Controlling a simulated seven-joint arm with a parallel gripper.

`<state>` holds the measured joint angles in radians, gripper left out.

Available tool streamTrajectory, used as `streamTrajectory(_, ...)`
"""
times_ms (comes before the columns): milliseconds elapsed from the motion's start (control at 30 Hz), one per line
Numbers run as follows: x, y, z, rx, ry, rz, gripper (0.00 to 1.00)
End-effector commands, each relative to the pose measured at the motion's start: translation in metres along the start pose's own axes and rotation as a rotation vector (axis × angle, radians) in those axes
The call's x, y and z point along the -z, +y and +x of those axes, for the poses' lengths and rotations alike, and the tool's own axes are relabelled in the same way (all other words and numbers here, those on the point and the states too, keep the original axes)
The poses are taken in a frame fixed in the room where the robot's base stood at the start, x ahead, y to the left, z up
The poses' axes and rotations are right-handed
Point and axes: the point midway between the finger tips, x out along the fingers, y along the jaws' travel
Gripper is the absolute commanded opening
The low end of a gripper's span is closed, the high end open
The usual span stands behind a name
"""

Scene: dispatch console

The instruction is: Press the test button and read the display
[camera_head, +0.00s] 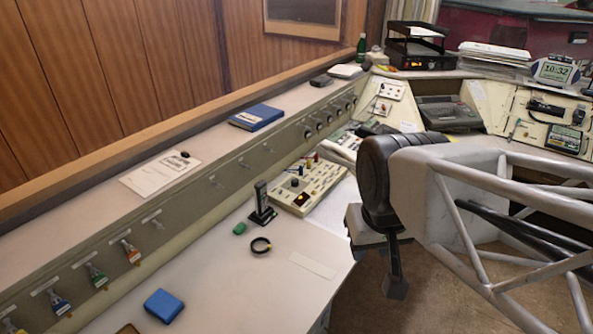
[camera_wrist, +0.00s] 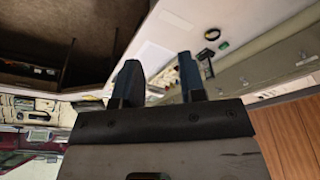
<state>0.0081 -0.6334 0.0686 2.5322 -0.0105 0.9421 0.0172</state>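A beige control box (camera_head: 318,183) with several small knobs and buttons sits on the desk near the middle of the head view. A small display (camera_head: 302,199) glows orange-red at its near end; its reading is too small to make out. I cannot tell which control is the test button. My gripper (camera_head: 396,284) hangs to the right of the box, apart from it and beyond the desk edge. In the wrist view my gripper (camera_wrist: 158,78) has its two dark fingers apart with nothing held between them. The box is partly hidden behind the fingers there.
A black upright device (camera_head: 262,205), a green block (camera_head: 239,228), a black ring (camera_head: 261,245) and a blue box (camera_head: 164,305) are on the desk. A raised console ledge runs along the left. A clock (camera_head: 553,72) and paper trays (camera_head: 415,45) stand at the back.

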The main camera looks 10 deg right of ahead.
Motion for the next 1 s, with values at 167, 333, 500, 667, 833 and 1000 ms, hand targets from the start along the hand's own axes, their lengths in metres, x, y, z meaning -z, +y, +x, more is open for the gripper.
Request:
streamTrajectory(167,0.0000,0.0000,0.0000,0.000,0.000,0.000,0.10)
streamTrajectory(333,0.0000,0.0000,0.0000,0.000,0.000,0.000,0.00)
streamTrajectory(500,0.0000,0.0000,0.0000,0.000,0.000,0.000,0.00)
streamTrajectory(667,0.0000,0.0000,0.0000,0.000,0.000,0.000,0.00)
streamTrajectory(833,0.0000,0.0000,0.0000,0.000,0.000,0.000,0.00)
streamTrajectory(1000,0.0000,0.0000,0.0000,0.000,0.000,0.000,0.00)
